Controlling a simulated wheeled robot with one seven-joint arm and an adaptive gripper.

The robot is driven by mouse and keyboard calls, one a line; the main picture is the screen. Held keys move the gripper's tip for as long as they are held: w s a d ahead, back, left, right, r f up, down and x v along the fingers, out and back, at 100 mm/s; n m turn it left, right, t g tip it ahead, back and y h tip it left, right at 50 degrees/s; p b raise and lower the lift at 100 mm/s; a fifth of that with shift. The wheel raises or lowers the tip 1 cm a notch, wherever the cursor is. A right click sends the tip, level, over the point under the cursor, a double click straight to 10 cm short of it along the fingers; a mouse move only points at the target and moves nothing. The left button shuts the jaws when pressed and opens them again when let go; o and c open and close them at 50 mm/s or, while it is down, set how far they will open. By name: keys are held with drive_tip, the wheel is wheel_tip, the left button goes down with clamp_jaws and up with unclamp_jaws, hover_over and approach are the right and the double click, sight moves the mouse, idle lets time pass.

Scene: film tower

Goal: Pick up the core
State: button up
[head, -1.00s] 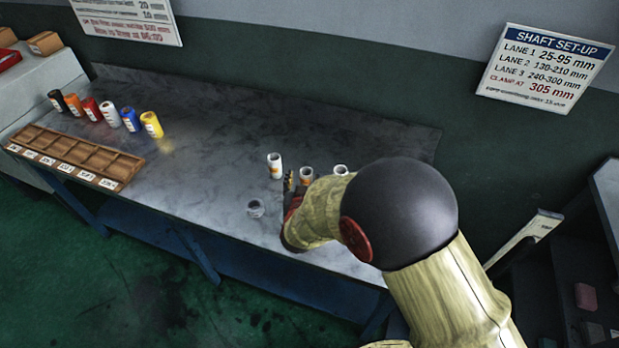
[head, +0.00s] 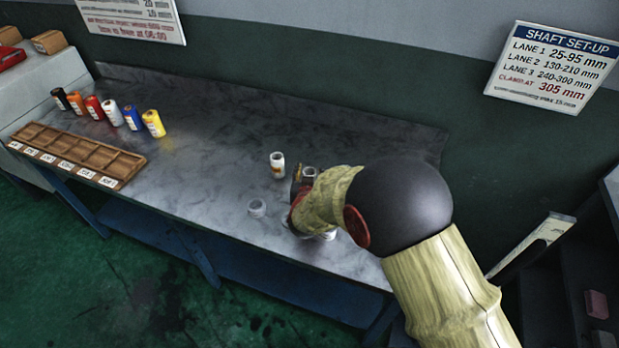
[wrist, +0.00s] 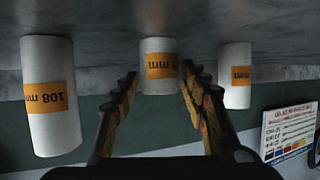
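White cores with orange labels stand on the grey bench. In the wrist view, which is upside down, one core (wrist: 158,66) shows between and just beyond the fingertips of my gripper (wrist: 158,84). The gripper is open; contact with the core cannot be told. A core labelled 108 mm (wrist: 50,100) is at the left and another core (wrist: 236,75) at the right. My arm hides the rest.
A small greyish cup or ring (head: 257,208) stands on the bench (head: 215,165) near its front edge. Several coloured canisters (head: 112,113) and a wooden compartment tray (head: 90,150) are at the left. The bench middle is clear. A back wall (head: 350,70) carries signs.

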drive_tip(key=c, duration=0.8)
drive_tip(key=shift+c, duration=0.2)
drive_tip(key=shift+r+p, duration=0.35)
drive_tip(key=shift+r, duration=0.2)
wheel_tip(320, 180, up, 2)
drive_tip(key=shift+r+p, duration=0.1)
drive_tip(key=shift+p, duration=0.6)
drive_tip(key=s+d+r+p, duration=0.4)
drive_tip(key=s+r, duration=0.5)
drive_tip(key=s, duration=0.4)
drive_tip(key=shift+s+d+r+p, duration=0.2)
drive_tip(key=shift+r+p, duration=0.1)
drive_tip(key=shift+p, duration=0.5)
